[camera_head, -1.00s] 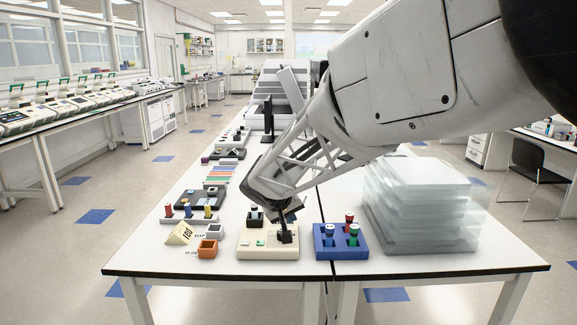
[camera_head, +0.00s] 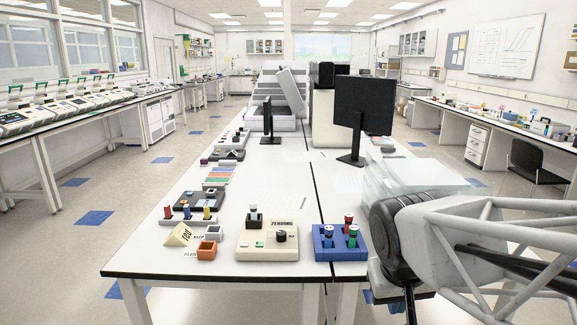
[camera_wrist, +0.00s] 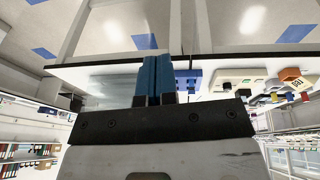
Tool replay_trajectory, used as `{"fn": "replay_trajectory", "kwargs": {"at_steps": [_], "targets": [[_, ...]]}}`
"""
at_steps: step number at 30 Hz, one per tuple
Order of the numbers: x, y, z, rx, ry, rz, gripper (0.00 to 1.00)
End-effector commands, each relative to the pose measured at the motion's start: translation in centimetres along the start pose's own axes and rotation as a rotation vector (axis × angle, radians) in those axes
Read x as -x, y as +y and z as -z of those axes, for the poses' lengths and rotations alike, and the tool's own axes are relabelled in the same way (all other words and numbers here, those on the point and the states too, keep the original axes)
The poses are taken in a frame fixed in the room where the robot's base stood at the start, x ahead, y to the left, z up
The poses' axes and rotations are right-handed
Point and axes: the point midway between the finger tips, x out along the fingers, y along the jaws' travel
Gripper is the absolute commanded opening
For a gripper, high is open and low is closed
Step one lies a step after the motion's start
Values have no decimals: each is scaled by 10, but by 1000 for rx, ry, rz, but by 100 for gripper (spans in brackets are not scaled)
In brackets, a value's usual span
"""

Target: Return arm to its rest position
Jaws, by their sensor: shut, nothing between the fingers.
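My gripper (camera_wrist: 156,62) shows in the wrist view with its two narrow bluish fingers together and nothing between them. In the head view the end of my arm is at the lower right, beyond the bench's front edge; a dark finger (camera_head: 410,303) hangs down there, partly cut off by the frame. The gripper is apart from everything on the bench. A beige device (camera_head: 262,253) with a dark knob (camera_head: 281,236) and a small dark-and-white piece on top stands near the front edge, in full view.
A blue rack (camera_head: 325,248) with coloured-cap tubes stands right of the beige device. Stacked clear plates (camera_head: 405,176) are close behind my arm, partly hidden. A black monitor (camera_head: 362,103) stands farther back.

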Motion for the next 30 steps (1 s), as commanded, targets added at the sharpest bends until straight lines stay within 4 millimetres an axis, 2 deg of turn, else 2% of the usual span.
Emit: {"fn": "replay_trajectory", "kwargs": {"at_steps": [1,3,9,14,30], "targets": [[1,3,-16,-13,-3,18,0],[2,4,-34,-23,-9,41,0],[2,4,-64,-40,-18,86,0],[1,3,-71,-42,-21,97,0],[1,3,-70,-42,-20,96,0]]}}
